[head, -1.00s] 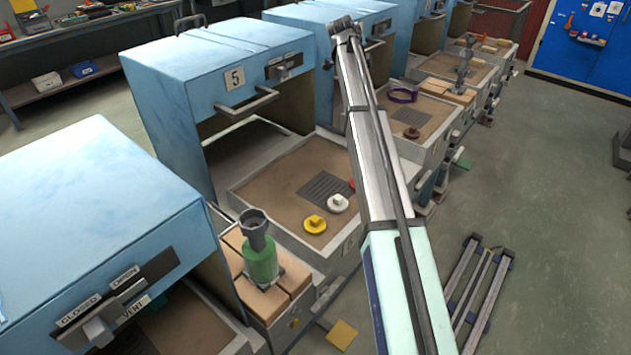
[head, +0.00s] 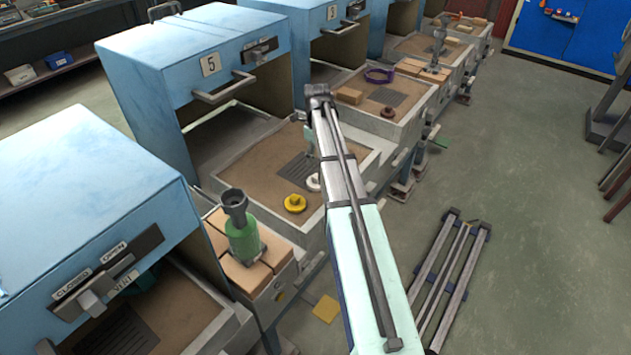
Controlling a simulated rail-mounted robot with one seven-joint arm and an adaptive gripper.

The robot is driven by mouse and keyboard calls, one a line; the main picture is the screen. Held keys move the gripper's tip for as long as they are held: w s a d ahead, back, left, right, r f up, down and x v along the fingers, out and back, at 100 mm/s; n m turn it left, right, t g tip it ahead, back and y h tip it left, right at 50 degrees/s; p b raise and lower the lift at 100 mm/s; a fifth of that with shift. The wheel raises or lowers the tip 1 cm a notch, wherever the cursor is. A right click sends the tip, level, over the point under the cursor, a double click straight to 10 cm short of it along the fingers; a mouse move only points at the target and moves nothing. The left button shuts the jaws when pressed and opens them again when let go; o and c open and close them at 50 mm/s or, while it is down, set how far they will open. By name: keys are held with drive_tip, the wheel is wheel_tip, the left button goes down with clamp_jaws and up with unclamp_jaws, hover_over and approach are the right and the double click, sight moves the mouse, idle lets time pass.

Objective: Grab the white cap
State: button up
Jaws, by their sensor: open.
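The white cap (head: 313,183) lies on the brown bed of the tray (head: 262,206) in front of the blue oven marked 5. A yellow cap (head: 295,203) lies just to its left and nearer. My arm reaches over the tray from the lower right and partly covers the white cap's right side. My gripper (head: 311,153) hangs from the arm's end, small and partly hidden, just above and behind the white cap. It is open, and a gap to the cap seems to remain. The fingertips are hard to make out.
A dark slotted grate (head: 296,168) lies behind the caps. A green bottle-like tool (head: 242,235) stands upright on bricks at the near left. The blue oven (head: 195,60) rises behind the tray. Another tray (head: 425,110) holds a purple ring (head: 380,75).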

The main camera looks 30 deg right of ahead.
sight(317, 176)
drive_tip(key=shift+w+f+p, duration=0.15)
drive_tip(key=shift+f+p, duration=0.9)
drive_tip(key=shift+f, duration=3.9)
clamp_jaws()
